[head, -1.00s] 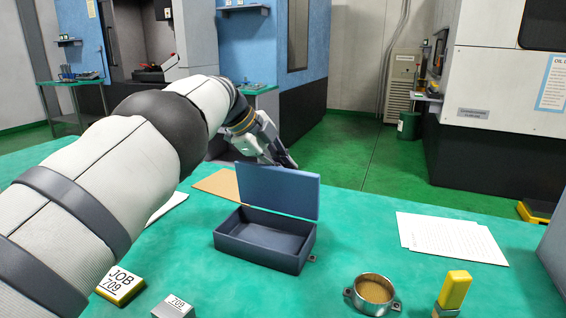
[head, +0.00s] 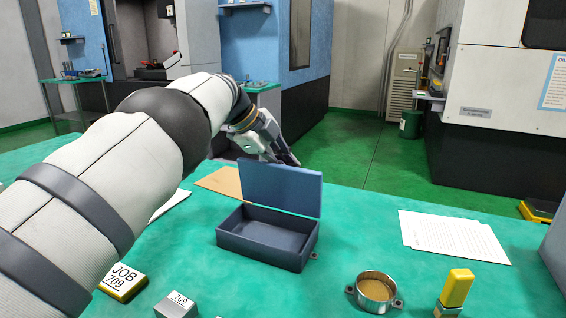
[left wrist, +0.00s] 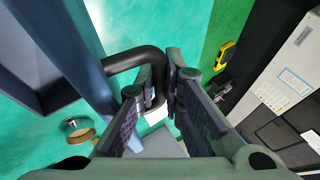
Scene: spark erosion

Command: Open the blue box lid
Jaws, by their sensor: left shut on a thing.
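The blue box (head: 262,255) stands on the green table with its lid (head: 281,188) raised about upright, and its inside looks empty. The lid's edge also shows in the left wrist view (left wrist: 72,45). My left gripper (head: 288,158) is behind the lid, partly hidden by it. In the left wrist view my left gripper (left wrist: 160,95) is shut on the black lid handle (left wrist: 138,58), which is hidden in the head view. My right gripper is in neither view.
On the table are a JOB 709 block (head: 123,282), a grey 709 block (head: 176,304), a metal ring cup (head: 374,292), a yellow-topped tool (head: 456,290), white papers (head: 452,238) and a brown sheet (head: 220,182). The table between box and papers is clear.

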